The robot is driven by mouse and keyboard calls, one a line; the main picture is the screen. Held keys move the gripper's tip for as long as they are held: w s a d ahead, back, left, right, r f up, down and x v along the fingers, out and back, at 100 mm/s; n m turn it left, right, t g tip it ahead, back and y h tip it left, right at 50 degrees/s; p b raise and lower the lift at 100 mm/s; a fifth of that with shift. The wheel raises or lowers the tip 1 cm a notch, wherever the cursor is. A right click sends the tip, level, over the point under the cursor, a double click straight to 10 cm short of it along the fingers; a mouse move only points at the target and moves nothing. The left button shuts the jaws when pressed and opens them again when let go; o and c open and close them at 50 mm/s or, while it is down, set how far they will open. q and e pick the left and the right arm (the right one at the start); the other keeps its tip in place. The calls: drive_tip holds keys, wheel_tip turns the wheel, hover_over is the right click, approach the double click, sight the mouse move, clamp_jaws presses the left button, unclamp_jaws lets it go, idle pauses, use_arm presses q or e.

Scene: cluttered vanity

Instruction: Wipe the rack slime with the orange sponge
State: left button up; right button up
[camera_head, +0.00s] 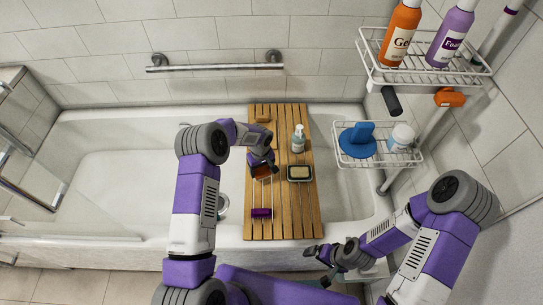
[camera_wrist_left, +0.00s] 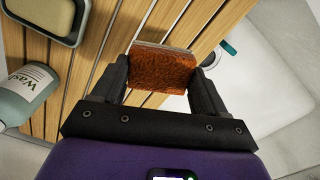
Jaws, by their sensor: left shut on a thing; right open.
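The orange sponge (camera_wrist_left: 158,70) is held between the two fingers of my left gripper (camera_wrist_left: 160,82) in the left wrist view. In the head view my left gripper (camera_head: 262,163) is over the wooden bath board, with the sponge (camera_head: 262,172) just below it. I cannot tell whether the sponge touches the board. A white wire rack is on the right wall, with an upper shelf (camera_head: 425,72) and a lower shelf (camera_head: 377,160). I cannot make out any slime on it. My right gripper (camera_head: 318,264) is open and empty in front of the tub.
The wooden board (camera_head: 310,220) spans the white tub (camera_head: 120,180). It carries a soap bottle (camera_head: 298,140), a soap dish (camera_head: 299,173) and a purple item (camera_head: 262,212). Two bottles stand on the upper shelf. A blue object (camera_head: 358,139) and white jar (camera_head: 402,136) occupy the lower one.

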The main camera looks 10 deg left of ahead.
sight(262, 171)
use_arm(q)
drive_tip(key=shift+r+p, duration=0.7)
drive_tip(key=shift+r, duration=0.95)
